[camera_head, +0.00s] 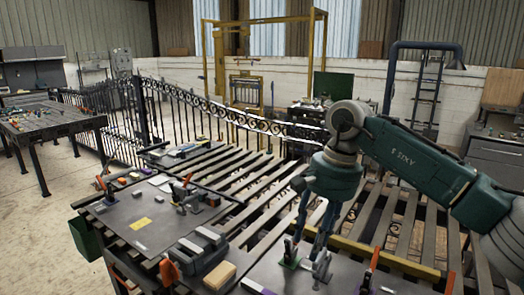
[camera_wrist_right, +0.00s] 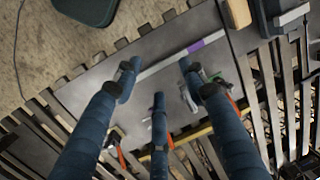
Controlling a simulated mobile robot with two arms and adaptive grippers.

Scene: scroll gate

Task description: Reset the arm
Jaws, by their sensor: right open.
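My right arm, dark green, reaches in from the right in the head view. Its gripper (camera_head: 312,240) points down over the slatted welding table, above a dark plate (camera_head: 268,270) with clamps. In the right wrist view the blue fingers of the gripper (camera_wrist_right: 160,80) are spread apart with nothing between them. A light bar with a purple mark (camera_wrist_right: 197,46) lies on the plate beyond the fingertips. A clamp with a green part (camera_wrist_right: 214,78) is close to the right finger. I cannot tell whether the fingers touch it. My left gripper is not in view.
A second dark plate (camera_head: 135,222) carries clamps with orange handles and small blocks. Grey blocks (camera_head: 199,247) and a tan block (camera_head: 219,275) sit at the front. A black scroll gate (camera_head: 215,118) stands behind. Another table (camera_head: 48,122) is at left, with bare floor before it.

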